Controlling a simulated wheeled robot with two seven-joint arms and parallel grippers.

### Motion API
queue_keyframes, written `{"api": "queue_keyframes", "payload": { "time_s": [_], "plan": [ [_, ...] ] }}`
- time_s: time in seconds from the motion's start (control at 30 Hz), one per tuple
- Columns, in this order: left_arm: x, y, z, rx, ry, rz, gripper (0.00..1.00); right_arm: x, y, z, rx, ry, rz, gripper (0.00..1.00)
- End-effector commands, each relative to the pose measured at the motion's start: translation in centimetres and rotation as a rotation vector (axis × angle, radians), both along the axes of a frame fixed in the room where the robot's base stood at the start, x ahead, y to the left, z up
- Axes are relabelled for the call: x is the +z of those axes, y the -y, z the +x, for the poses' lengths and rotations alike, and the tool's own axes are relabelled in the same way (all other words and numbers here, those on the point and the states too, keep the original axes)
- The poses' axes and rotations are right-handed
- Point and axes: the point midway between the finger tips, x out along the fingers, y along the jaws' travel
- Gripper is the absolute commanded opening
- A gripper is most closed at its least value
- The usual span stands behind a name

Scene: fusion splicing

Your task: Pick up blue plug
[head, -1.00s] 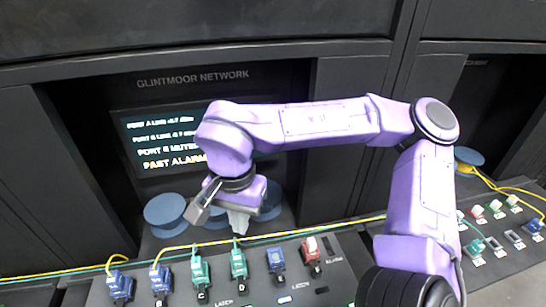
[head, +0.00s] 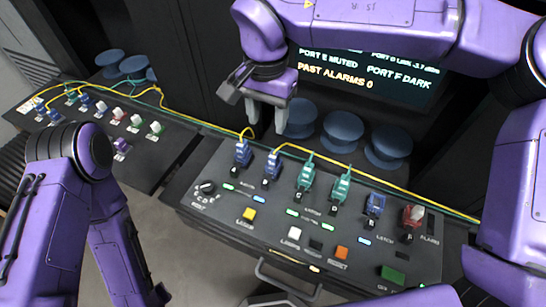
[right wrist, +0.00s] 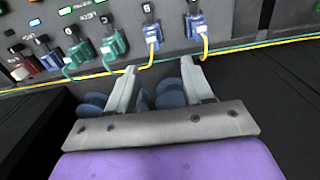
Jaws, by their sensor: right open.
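Blue plugs sit upright in the middle console: one at port A (head: 242,154) and one at port B (head: 272,167), both with yellow cables, and one further right (head: 375,204) with no cable clearly visible. My right gripper (head: 266,124) is open and empty, pointing down just behind the console's back edge near A and B, apart from both plugs. In the right wrist view its spread fingers (right wrist: 158,68) point toward the port B plug (right wrist: 152,32), with the port A plug (right wrist: 196,26) to the right. My left arm is at the left; its gripper is out of frame.
Teal plugs (head: 305,174) and a red plug (head: 412,217) stand in the same row. Yellow and green cables run behind it. Blue spools (head: 343,130) stand behind the console. A left panel (head: 135,155) holds several more plugs, including blue ones.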

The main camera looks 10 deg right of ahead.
Motion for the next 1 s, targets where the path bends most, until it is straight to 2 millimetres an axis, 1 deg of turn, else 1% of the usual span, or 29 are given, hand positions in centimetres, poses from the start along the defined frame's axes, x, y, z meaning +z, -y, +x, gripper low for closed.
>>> {"api": "queue_keyframes", "payload": {
  "time_s": [0.07,0.2,0.3,0.47,0.6,0.7,0.8,0.97,1.0],
  "plan": [
    [0.0,0.0,0.0,0.000,0.000,0.000,0.00,-1.1,0.0,-0.2,0.033,-0.002,-0.001,0.51],
    [0.0,0.0,0.0,0.000,0.000,0.000,0.00,-4.1,0.0,-0.3,0.036,-0.003,-0.001,0.51],
    [0.0,0.0,0.0,0.000,0.000,0.000,0.00,-5.9,0.1,-0.3,0.035,-0.002,-0.003,0.51],
    [0.0,0.0,0.0,0.000,0.000,0.000,0.00,-7.6,0.2,-0.5,0.034,-0.003,-0.002,0.51],
    [0.0,0.0,0.0,0.000,0.000,0.000,0.00,-10.2,0.7,-1.1,0.033,-0.003,-0.002,0.51],
    [0.0,0.0,0.0,0.000,0.000,0.000,0.00,-11.6,0.6,-1.0,0.030,-0.002,-0.001,0.51],
    [0.0,0.0,0.0,0.000,0.000,0.000,0.00,-12.1,0.6,-1.0,0.030,0.000,-0.002,0.51],
    [0.0,0.0,0.0,0.000,0.000,0.000,0.00,-12.1,0.6,-1.0,0.030,0.001,-0.002,0.51],
    [0.0,0.0,0.0,0.000,0.000,0.000,0.00,-12.1,0.6,-1.0,0.030,0.001,-0.002,0.41]
  ]
}}
